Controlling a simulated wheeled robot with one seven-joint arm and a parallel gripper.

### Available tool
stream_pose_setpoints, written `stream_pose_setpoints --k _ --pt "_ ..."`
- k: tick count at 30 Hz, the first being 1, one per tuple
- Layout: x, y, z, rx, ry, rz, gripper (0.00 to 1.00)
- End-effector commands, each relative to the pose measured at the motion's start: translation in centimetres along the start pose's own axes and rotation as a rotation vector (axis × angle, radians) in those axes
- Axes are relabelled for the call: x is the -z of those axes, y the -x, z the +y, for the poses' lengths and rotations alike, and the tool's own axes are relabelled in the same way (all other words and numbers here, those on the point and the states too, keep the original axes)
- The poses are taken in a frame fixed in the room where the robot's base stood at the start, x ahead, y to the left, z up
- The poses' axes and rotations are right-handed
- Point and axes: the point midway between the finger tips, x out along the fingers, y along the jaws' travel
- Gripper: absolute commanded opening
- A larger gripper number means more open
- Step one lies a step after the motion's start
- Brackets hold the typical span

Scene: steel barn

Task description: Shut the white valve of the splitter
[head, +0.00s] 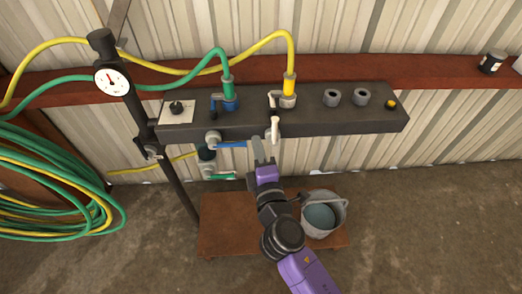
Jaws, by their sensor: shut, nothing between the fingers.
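A long dark bar (330,125) carries the hose fittings and valves. On its front, a white lever (275,130) stands upright in the picture. Above it, a white-handled valve (285,101) sits under the yellow hose's end. A blue lever (232,144) lies level, running right from a grey fitting on the front. A blue valve (229,103) sits under the green hose. I cannot tell which part is named the splitter. My gripper (257,149) is shut and empty, just below and left of the white lever; whether it touches is unclear.
A gauge (112,82) on a dark post stands left. Green and yellow hose coils (60,190) hang further left. A grey bucket (324,214) stands on a brown board (225,225) below. A small jar (491,62) is on the red rail (430,73). The floor at right is clear.

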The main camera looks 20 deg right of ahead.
Motion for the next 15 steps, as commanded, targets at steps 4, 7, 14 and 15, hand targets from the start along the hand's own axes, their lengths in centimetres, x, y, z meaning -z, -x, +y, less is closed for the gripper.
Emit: stream_pose_setpoints --k 4,7,14,15 --pt "-0.1 -2.9 0.3 -0.002 -0.001 -0.001 0.00" --pt "0.0 -4.5 0.2 -0.001 0.001 -0.001 0.00" --pt "-2.1 -4.6 0.1 0.003 -0.001 -0.003 0.00" --pt "-2.5 -4.5 0.2 0.002 -0.001 -0.003 0.00"
